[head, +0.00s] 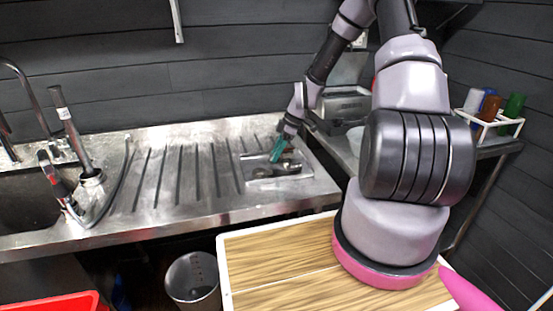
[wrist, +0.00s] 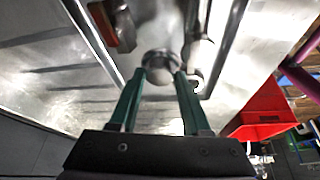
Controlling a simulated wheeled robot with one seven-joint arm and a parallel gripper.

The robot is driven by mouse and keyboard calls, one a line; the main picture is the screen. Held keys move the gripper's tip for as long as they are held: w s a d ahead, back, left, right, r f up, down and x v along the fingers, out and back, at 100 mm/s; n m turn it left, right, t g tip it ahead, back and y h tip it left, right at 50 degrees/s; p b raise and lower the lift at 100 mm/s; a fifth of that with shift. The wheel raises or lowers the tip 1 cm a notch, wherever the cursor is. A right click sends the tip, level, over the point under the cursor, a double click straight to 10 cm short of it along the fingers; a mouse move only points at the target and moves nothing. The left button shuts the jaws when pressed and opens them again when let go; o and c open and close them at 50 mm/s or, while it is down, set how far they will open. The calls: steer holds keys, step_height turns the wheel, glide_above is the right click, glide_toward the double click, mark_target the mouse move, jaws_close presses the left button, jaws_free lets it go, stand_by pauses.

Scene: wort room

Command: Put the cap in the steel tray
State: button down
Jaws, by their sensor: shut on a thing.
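The steel tray (head: 312,172) is set on the right end of the ribbed steel drainboard. Its long rim also shows in the wrist view (wrist: 226,45). My gripper (head: 275,158) reaches down over the tray with its green fingers. In the wrist view my gripper (wrist: 161,76) is shut on a round, shiny metal piece, which looks like the cap (wrist: 160,60). The cap is between the fingertips, inside the tray's outline. I cannot tell whether it touches the tray floor.
A reddish-brown piece (wrist: 123,30) lies in the tray beside the fingers. A sink with a tap and hose (head: 75,150) is at the left. A wood-topped table (head: 285,265), a grey bin (head: 192,278) and a red crate (head: 55,303) are in front. A bottle rack (head: 490,121) stands right.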

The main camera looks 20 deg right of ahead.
steer(key=shift+f, duration=1.2)
steer(key=c, duration=0.6)
jaws_free()
steer(key=shift+c, duration=0.2)
